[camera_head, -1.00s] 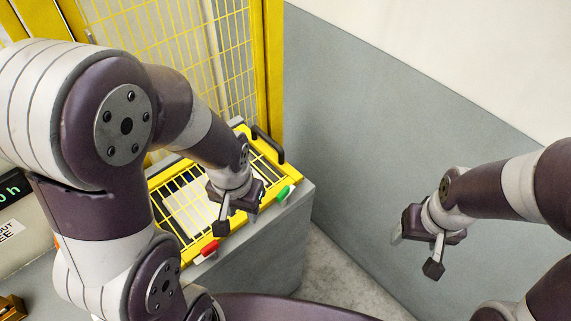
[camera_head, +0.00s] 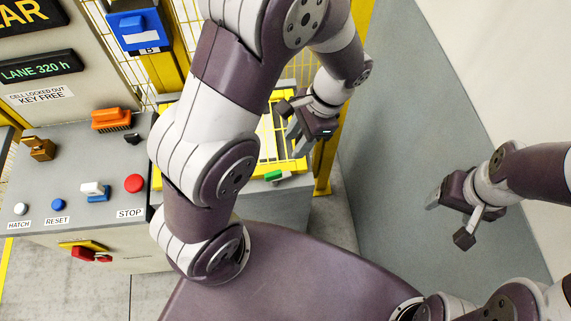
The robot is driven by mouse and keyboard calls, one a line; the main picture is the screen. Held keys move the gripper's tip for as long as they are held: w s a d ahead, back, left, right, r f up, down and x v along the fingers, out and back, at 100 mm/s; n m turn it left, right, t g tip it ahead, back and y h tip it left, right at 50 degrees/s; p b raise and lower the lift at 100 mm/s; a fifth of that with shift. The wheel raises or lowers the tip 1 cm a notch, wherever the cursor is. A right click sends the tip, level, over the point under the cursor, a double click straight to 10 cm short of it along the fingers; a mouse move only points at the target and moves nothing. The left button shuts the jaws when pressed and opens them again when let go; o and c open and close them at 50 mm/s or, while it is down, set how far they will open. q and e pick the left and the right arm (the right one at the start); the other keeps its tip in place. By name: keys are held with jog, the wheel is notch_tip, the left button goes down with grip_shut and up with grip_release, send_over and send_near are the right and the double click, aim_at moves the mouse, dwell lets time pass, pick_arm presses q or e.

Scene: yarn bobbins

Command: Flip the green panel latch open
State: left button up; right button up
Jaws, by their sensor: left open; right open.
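The yellow-framed grid panel (camera_head: 296,166) lies on top of a grey cabinet in the middle of the view, partly hidden by my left arm. The small green latch (camera_head: 274,175) is at its front edge. I cannot tell whether it is flipped open. My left gripper (camera_head: 290,119) is open and empty, above the panel's right part, apart from the latch and farther back than it.
At left a grey console (camera_head: 75,215) carries a red stop button (camera_head: 133,183), a blue reset button (camera_head: 57,204) and an orange brush (camera_head: 111,119). A red handle (camera_head: 84,253) is on its front. A yellow mesh fence stands behind. Floor to the right is clear.

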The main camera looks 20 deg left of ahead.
aim_at(273, 173)
pick_arm(q)
jog(key=p+x, duration=0.1)
jog(key=x, duration=1.1)
jog(key=shift+a+r, duration=0.1)
jog(key=shift+a, duration=0.05)
jog(key=shift+s+a, duration=0.25)
jog(key=shift+s, duration=0.05)
jog(key=shift+w+d, duration=0.15)
jog(key=shift+c, duration=1.3)
grip_shut()
